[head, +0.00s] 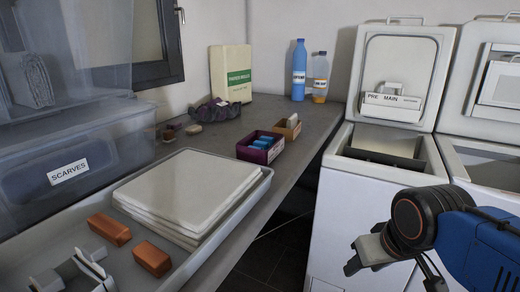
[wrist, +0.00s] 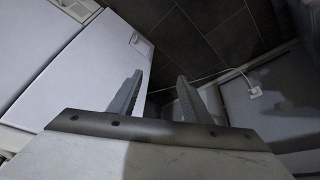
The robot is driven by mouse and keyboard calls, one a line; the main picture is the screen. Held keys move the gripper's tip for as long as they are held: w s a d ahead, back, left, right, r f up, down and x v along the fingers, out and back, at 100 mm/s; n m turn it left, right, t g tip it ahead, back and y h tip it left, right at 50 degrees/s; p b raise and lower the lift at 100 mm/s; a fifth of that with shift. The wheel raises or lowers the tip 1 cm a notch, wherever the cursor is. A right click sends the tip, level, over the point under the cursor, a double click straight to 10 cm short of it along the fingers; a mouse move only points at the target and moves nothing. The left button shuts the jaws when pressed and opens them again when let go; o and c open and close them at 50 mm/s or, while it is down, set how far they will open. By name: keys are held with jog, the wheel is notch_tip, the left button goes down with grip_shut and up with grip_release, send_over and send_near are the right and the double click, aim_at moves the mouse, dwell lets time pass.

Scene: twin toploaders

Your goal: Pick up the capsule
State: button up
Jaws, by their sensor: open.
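Several blue capsule-like pieces (head: 263,140) lie in a small open purple box (head: 262,157) on the grey counter in the head view. Which of them is the capsule, I cannot tell. My gripper (head: 352,262) is at the lower right of the head view, in front of the left toploader and well apart from the box. In the wrist view my gripper (wrist: 159,82) has its two fingers spread with nothing between them. The wrist view shows floor and white panels, and no capsule.
A brown box (head: 297,131) stands behind the purple one. A blue bottle (head: 299,70) and an orange-bottomed bottle (head: 319,78) stand at the back. A grey tray (head: 262,190) fills the near counter. The left toploader (head: 345,190) is open.

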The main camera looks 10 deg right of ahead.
jog(key=w+a+r+n+g, duration=0.1)
jog(key=w+a+r+n, duration=0.3)
jog(key=w+r+n, duration=0.6)
jog(key=w+a+r+n+g, duration=0.1)
jog(key=w+a+r+n, duration=0.35)
jog(key=r, duration=0.85)
jog(key=w+a+r+n+g+h, duration=0.1)
jog(key=w+a+r+n, duration=1.1)
jog(key=w+r+n, duration=0.25)
jog(key=f, duration=0.6)
jog(key=w+f, duration=0.1)
jog(key=f, duration=0.5)
jog(key=w+d+f, duration=0.1)
jog(key=f, duration=0.5)
jog(key=shift+w, duration=0.15)
jog(key=c, duration=0.8)
